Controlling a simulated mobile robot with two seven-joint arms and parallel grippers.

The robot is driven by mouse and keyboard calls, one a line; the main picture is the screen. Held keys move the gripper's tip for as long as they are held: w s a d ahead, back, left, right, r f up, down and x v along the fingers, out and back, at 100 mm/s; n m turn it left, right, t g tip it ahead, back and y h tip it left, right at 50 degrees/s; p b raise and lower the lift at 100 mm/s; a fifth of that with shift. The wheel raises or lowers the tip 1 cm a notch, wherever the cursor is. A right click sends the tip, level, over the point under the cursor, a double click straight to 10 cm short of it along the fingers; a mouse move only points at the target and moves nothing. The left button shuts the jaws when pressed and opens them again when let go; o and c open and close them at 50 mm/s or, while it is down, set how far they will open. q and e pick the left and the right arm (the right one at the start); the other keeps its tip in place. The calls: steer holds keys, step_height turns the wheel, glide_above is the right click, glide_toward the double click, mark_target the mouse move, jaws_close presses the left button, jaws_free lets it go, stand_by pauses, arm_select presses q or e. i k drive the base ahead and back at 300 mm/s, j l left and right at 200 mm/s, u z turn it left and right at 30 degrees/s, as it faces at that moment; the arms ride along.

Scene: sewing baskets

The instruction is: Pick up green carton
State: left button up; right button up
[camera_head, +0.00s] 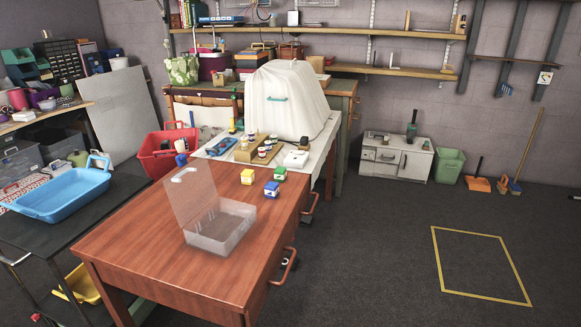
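A small green carton (280,175) stands on the brown wooden table (150,250), near its far right corner. A blue carton (271,189) stands just in front of it, and a yellow carton (247,177) stands to its left. The three are close together but look apart. Neither of my grippers shows in the head view.
A clear plastic box (222,232) with its lid raised stands on the table, left of the cartons. Behind them, a cluttered surface carries small jars (262,152) and a large white cover (285,100). The table's front is clear, and open floor (380,240) lies right.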

mark_target(281, 173)
steer(key=i+l, duration=0.45)
steer(key=i, duration=0.2)
steer(key=i+l, duration=0.95)
steer(key=i, duration=0.3)
steer(key=i+l+u, duration=0.25)
steer(key=i+l, duration=0.55)
steer(key=u, duration=2.65)
